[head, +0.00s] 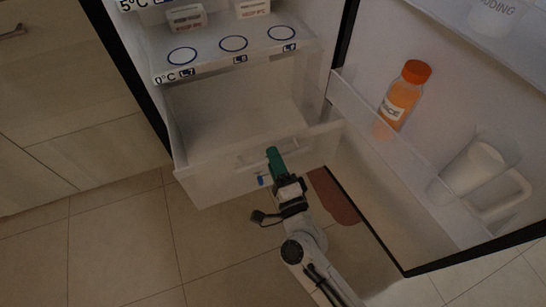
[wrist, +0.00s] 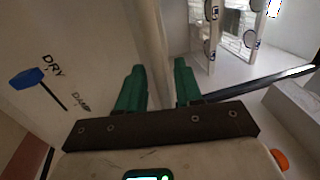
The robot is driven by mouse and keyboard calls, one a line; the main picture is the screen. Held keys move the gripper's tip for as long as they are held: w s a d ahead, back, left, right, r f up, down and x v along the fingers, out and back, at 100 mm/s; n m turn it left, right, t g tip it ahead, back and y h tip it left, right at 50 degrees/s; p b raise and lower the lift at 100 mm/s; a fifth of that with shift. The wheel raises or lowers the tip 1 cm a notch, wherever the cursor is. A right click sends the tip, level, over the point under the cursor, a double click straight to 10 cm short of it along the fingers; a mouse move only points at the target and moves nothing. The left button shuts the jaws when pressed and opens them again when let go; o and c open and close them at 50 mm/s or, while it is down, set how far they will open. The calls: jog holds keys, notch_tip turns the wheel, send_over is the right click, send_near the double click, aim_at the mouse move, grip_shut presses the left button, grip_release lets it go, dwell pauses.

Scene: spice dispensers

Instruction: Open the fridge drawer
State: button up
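The white fridge drawer (head: 215,178) is pulled partway out below the lowest shelf, and its empty inside shows from above in the head view. My gripper (head: 273,152) has green fingers and is at the drawer front near the handle. In the wrist view my gripper's fingers (wrist: 158,80) are apart, with a pale upright bar (wrist: 150,45) between them. I cannot tell whether this bar is the handle or the top edge. The drawer front (wrist: 85,50) fills the left of the wrist view.
The fridge door (head: 380,195) stands open at the right, its shelf holding an orange juice bottle (head: 403,95) and a white jug (head: 473,168). A fridge shelf (head: 215,58) is above the drawer. Wooden cabinets (head: 55,105) stand at left.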

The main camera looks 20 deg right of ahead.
jog(key=s+f, duration=0.2)
jog(key=s, duration=0.8)
jog(key=shift+w, duration=0.1)
notch_tip(320, 180, down, 5)
jog(key=s+n+g+y, duration=0.2)
jog(key=n+g+y, duration=0.3)
jog(key=n+g, duration=0.7)
jog(key=s+d+n+g+h, duration=0.5)
jog(key=s+d+n+g, duration=0.15)
jog(key=s+d, duration=0.75)
notch_tip(320, 180, up, 30)
jog(key=s+a+p, duration=0.1)
jog(key=p, duration=3)
jog(key=shift+s+a+m+g, duration=0.15)
jog(key=shift+a+m+g, duration=0.05)
jog(key=shift+m+g, duration=0.15)
